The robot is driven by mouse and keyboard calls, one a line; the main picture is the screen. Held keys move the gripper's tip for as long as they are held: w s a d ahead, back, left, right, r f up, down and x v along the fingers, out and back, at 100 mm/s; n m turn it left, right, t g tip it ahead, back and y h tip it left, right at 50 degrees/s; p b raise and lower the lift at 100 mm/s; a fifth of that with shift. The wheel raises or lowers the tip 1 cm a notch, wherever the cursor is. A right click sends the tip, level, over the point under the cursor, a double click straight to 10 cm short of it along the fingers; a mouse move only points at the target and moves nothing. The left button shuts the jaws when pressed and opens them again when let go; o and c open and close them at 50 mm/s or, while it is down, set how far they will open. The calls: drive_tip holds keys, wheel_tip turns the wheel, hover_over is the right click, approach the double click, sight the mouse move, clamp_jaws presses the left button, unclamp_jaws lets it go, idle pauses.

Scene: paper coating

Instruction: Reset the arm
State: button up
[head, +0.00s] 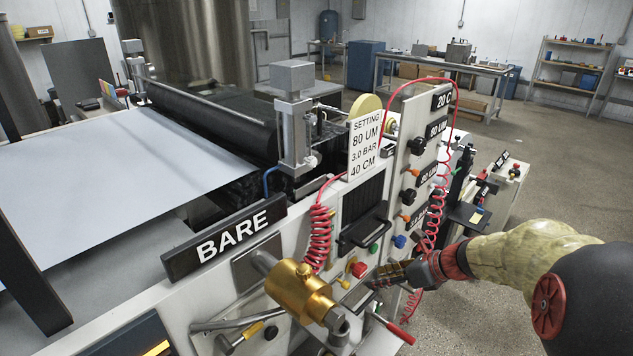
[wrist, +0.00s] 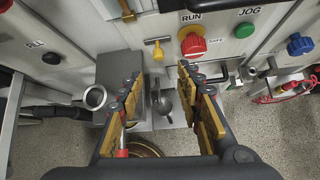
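My gripper (head: 395,272) is at the front of the machine's control panel, low and right of centre in the head view. In the wrist view, my gripper (wrist: 160,78) has its two yellow-padded fingers spread wide apart. A small grey ball-ended lever (wrist: 161,103) shows in the gap between them; neither finger visibly touches it. A red RUN knob (wrist: 193,45) and a small yellow T-shaped handle (wrist: 157,48) are on the panel just beyond the fingertips. My arm reaches in from the right in the head view.
A brass cylinder (head: 300,292) and a coiled red hose (head: 318,238) are left of my gripper in the head view. A red-handled lever (head: 400,334) sticks out below it. A green JOG knob (wrist: 244,29) is at right in the wrist view. Open floor (head: 560,180) lies right.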

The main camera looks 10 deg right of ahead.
drive_tip(key=s+a+r+n+g+h, duration=0.2)
drive_tip(key=s+a+r+n, duration=0.7)
drive_tip(key=s+n, duration=0.5)
drive_tip(key=s+r+n+t+h, duration=0.1)
drive_tip(key=s+r+n+h, duration=0.2)
drive_tip(key=s+n, duration=0.8)
drive_tip(key=n+h, duration=0.1)
drive_tip(key=n, duration=0.4)
drive_tip(key=shift+s+a, duration=0.2)
